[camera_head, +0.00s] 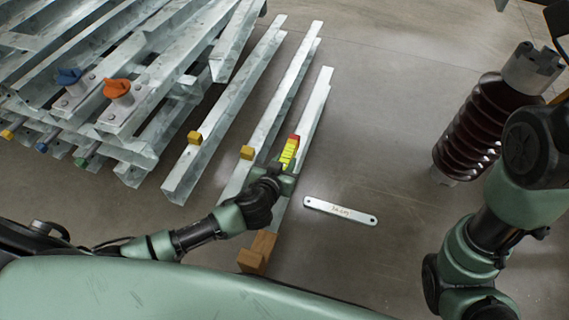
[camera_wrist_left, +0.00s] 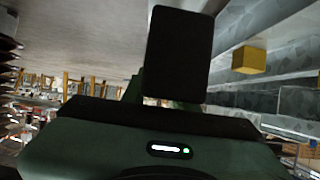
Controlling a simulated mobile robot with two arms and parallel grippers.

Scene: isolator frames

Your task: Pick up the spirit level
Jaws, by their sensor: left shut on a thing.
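The spirit level (camera_head: 289,151) is a small yellow bar with a red end, above a galvanised steel profile in the head view. My left gripper (camera_head: 282,169) is at its near end and shut on it, hiding that end. In the left wrist view a dark gripper finger (camera_wrist_left: 180,55) fills the middle, and I cannot make out the level there. My right arm shows at the right edge of the head view, but its gripper is not visible.
Long steel profiles (camera_head: 232,95) lie side by side, with small yellow blocks (camera_head: 247,153) on them. A stack of profiles with orange (camera_head: 117,88) and blue (camera_head: 69,76) knobs is at left. A flat labelled plate (camera_head: 340,211) lies on open floor. A brown ribbed insulator (camera_head: 470,125) stands at right.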

